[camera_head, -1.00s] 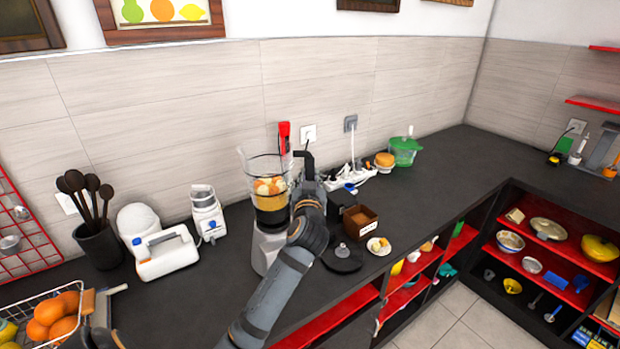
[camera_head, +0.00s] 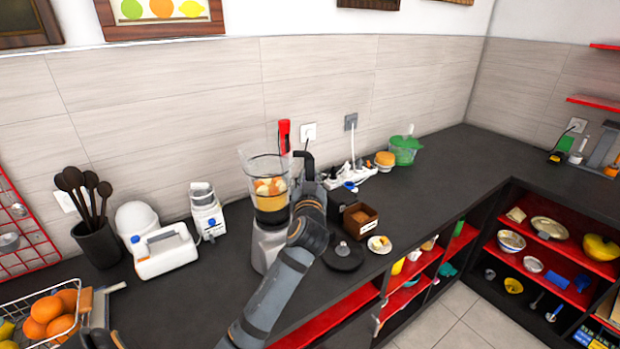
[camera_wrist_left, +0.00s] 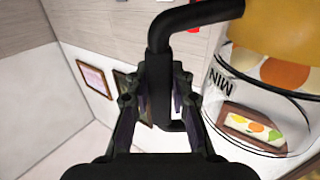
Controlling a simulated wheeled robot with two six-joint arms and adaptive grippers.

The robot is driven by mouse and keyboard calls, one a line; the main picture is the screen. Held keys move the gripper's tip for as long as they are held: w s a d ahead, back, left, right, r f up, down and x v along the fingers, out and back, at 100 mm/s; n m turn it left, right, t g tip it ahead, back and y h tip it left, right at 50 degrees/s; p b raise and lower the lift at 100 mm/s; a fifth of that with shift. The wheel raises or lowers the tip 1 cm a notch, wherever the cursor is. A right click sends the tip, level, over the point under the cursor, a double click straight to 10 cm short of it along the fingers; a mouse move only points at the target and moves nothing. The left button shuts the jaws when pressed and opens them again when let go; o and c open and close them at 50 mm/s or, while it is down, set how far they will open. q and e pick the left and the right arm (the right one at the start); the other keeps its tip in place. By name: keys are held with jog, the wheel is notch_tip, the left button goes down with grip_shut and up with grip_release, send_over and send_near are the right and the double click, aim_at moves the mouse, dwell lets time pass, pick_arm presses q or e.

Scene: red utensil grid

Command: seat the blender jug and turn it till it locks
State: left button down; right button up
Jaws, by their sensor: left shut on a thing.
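The clear blender jug (camera_head: 265,180) holds orange and pale pieces and stands upright on the grey blender base (camera_head: 268,246). Its dark collar meets the top of the base; whether it is locked cannot be told. My left gripper (camera_head: 308,182) is at the right side of the jug, shut on its black handle. In the left wrist view, the fingers (camera_wrist_left: 158,100) close around the handle (camera_wrist_left: 158,78) from both sides, and the jug (camera_wrist_left: 270,85) with its printed marks is at the right.
A red-fronted shelf is below the counter edge.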

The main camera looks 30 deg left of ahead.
pick_arm(q)
jog(key=shift+f+b, duration=0.65)
jog(key=shift+b, duration=0.05)
dwell(0.5)
jog(key=shift+s+d+r+m+t+h+p, duration=0.15)
jog(key=shift+s+m+t+h+p, duration=0.3)
jog(key=shift+h, duration=0.25)
jog(key=s+m+h, duration=0.1)
jog(key=h, duration=0.1)
jog(key=s+d+m+t+h+p, duration=0.1)
jog(key=shift+m+t+h, duration=0.25)
jog(key=shift+m+h, duration=0.1)
jog(key=shift+h, duration=0.05)
jog(key=shift+s, duration=0.1)
